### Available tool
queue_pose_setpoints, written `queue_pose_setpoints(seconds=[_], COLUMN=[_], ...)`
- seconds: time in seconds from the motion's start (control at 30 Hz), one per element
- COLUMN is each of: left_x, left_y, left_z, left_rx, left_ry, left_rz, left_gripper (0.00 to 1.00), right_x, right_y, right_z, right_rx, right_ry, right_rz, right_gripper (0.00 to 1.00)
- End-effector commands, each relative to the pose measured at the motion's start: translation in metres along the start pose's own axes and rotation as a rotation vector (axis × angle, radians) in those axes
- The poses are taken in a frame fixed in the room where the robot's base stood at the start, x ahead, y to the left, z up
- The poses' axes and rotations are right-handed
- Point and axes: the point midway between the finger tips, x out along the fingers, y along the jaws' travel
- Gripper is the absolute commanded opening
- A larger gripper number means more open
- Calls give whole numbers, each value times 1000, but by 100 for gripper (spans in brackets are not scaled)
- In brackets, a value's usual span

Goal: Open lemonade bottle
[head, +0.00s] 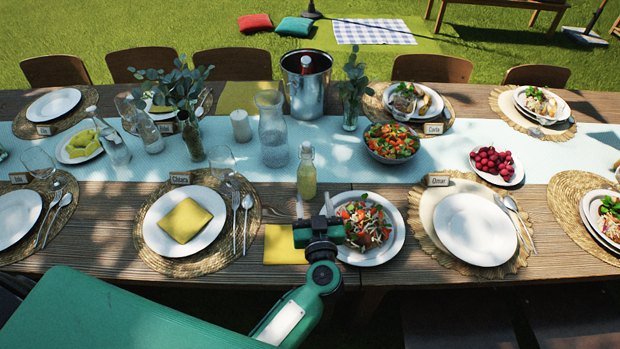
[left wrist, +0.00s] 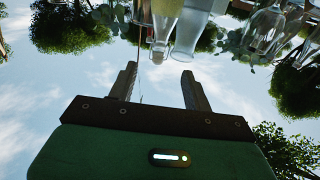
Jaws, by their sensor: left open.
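The lemonade bottle (head: 307,180) is a small clear bottle with pale yellow liquid and a light stopper at its top. It stands upright on the front edge of the light blue runner. My left gripper (head: 313,206) is open and empty just in front of the bottle, on the near side of the table. Its two fingers point toward the bottle and do not appear to touch it. In the left wrist view, which looks upside down, the bottle (left wrist: 165,25) hangs from the top edge, its neck beyond the open fingertips (left wrist: 159,77). My right gripper is not in view.
A salad plate (head: 371,258) lies right beside my left gripper, and a yellow napkin (head: 284,245) lies to its left. A glass carafe (head: 272,130) and a metal bucket (head: 306,85) stand behind the bottle. A place setting with a white plate (head: 160,238) is farther left.

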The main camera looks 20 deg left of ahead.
Motion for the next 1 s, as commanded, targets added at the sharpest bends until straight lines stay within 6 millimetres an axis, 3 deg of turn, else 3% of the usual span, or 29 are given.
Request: queue_pose_setpoints(seconds=[0.17,0.37,0.53,0.8,1.0], left_x=[20,41,74,126,146], left_y=[0,0,-1,-2,-2], left_z=[3,-2,-2,0,0], left_rx=[4,5,5,6,4], left_ry=[-10,-2,-1,-4,-5], left_rz=[-9,-10,-10,-8,-8], left_gripper=[50,50,50,50,50], right_x=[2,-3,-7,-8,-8], right_y=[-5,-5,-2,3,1], right_z=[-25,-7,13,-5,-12], right_rx=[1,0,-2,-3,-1], right_ry=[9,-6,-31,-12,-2], right_rz=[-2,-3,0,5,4], right_gripper=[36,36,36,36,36])
